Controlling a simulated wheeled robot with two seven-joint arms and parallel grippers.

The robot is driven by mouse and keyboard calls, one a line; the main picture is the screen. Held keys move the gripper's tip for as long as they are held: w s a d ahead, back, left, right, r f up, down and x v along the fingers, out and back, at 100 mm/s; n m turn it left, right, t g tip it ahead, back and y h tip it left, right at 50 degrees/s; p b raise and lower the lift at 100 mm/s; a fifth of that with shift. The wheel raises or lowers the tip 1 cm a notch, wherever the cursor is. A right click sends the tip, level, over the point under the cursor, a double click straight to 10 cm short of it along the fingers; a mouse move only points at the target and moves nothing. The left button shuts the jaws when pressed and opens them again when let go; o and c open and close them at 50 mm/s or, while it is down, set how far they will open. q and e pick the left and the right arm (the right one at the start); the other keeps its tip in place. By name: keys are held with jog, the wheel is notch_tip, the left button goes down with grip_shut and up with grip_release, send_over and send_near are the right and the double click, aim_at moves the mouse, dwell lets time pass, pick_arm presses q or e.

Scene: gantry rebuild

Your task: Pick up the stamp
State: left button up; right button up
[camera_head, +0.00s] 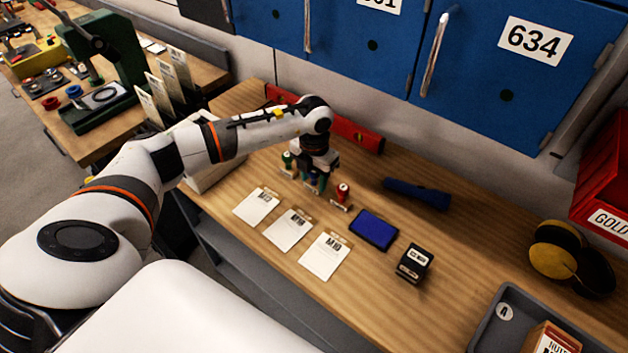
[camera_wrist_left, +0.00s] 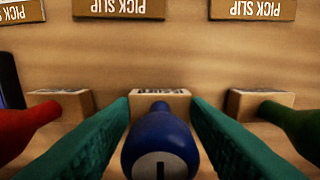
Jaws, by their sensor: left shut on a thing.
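My left gripper (camera_head: 313,184) points down at the row of stamps on the wooden bench. In the left wrist view its two green fingers (camera_wrist_left: 160,135) are shut on the blue-handled stamp (camera_wrist_left: 157,152). That stamp's wooden block is level with its neighbours and seems to be at the bench top; I cannot tell whether it touches. In the head view the gripper mostly hides it. A red-handled stamp (camera_head: 343,193) stands on one side, also in the left wrist view (camera_wrist_left: 35,125). A green-handled stamp (camera_head: 287,158) stands on the other side, also there (camera_wrist_left: 295,122). My right gripper is not in view.
Three pick slips (camera_head: 290,231) lie in front of the stamps. A blue ink pad (camera_head: 374,229), a small black box (camera_head: 413,264) and a blue flashlight (camera_head: 417,193) lie to the right. A red level (camera_head: 355,135) lies behind. A grey tray (camera_head: 485,333) is front right.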

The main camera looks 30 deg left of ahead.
aim_at(312, 172)
pick_arm(q)
jog(key=shift+r, duration=0.15)
jog(key=shift+r+b, duration=0.5)
jog(key=shift+s+a+r+b, duration=0.1)
jog(key=shift+s+r+b, duration=0.1)
jog(key=shift+r+b, duration=0.25)
jog(key=shift+s+r+b, duration=0.15)
jog(key=shift+r+b, duration=0.1)
jog(key=shift+r, duration=0.25)
jog(key=s+b, duration=0.2)
jog(key=s, duration=0.3)
jog(key=s+b, duration=0.1)
jog(key=s, duration=0.4)
jog(key=s+a+b, duration=0.1)
jog(key=s+b, duration=0.1)
jog(key=s, duration=0.3)
jog(key=shift+s+a+b, duration=0.1)
jog(key=shift+s+b, duration=0.2)
jog(key=shift+s, duration=0.1)
jog(key=shift+s+r, duration=0.15)
jog(key=shift+s, duration=0.6)
